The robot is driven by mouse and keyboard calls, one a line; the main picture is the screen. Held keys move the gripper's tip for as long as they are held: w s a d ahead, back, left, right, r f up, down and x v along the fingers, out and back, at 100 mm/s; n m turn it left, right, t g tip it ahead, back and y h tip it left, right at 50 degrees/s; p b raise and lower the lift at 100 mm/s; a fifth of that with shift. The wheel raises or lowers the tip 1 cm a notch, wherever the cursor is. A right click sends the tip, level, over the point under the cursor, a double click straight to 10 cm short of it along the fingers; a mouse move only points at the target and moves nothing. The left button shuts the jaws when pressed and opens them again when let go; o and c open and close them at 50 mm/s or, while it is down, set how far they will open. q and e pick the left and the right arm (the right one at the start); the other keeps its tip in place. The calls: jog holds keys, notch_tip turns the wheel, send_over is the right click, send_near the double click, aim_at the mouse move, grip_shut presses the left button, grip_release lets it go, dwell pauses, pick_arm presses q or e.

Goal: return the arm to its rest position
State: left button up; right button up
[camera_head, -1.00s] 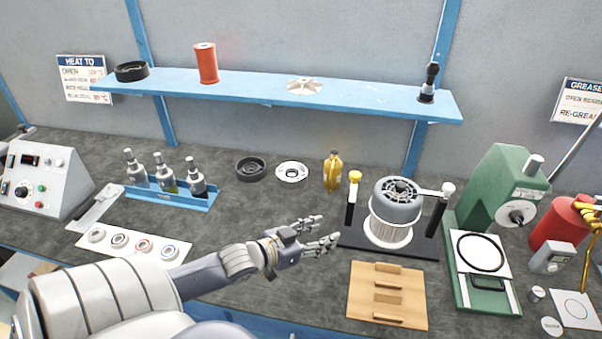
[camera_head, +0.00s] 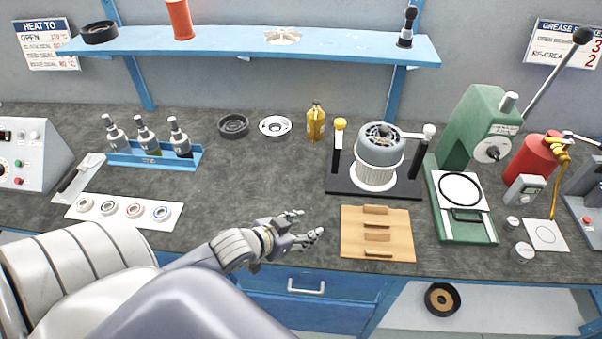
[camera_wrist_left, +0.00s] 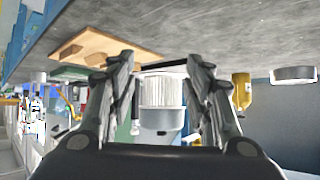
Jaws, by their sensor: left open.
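My left arm comes in from the lower left in the head view. Its gripper (camera_head: 300,229) is open and empty, at the bench's front edge just left of the wooden slotted board (camera_head: 377,233). In the left wrist view the two fingers (camera_wrist_left: 160,85) are spread apart with nothing between them. The blower motor (camera_wrist_left: 160,92) shows beyond the fingers there, upside down. In the head view the motor (camera_head: 379,158) stands upright in its black stand, behind the board and apart from my gripper. My right gripper is not in view.
A blue rack of bottles (camera_head: 152,156) and a white strip of rings (camera_head: 124,211) lie left. A green press (camera_head: 463,205) stands right of the motor. A yellow bottle (camera_head: 316,124) stands behind. The grey bench middle (camera_head: 240,180) is clear. A drawer handle (camera_head: 306,288) juts below.

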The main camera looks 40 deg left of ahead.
pick_arm(q)
jog(key=shift+d, duration=0.1)
dwell(0.3)
jog(key=s+d+f+g+y, duration=0.1)
jog(key=s+d+g, duration=0.3)
jog(key=s, duration=0.4)
jog(key=s+d+g, duration=0.3)
jog(key=s+d, duration=0.1)
jog(key=s, duration=0.4)
notch_tip(320, 180, down, 27)
jog(key=s+g, duration=0.2)
jog(key=s+a+f+b, duration=0.1)
jog(key=s+a+f, duration=0.1)
jog(key=s+f, duration=1.3)
jog(key=shift+s+a+f+g, duration=0.35)
jog(key=shift+s+g, duration=0.05)
jog(key=shift+s, duration=0.35)
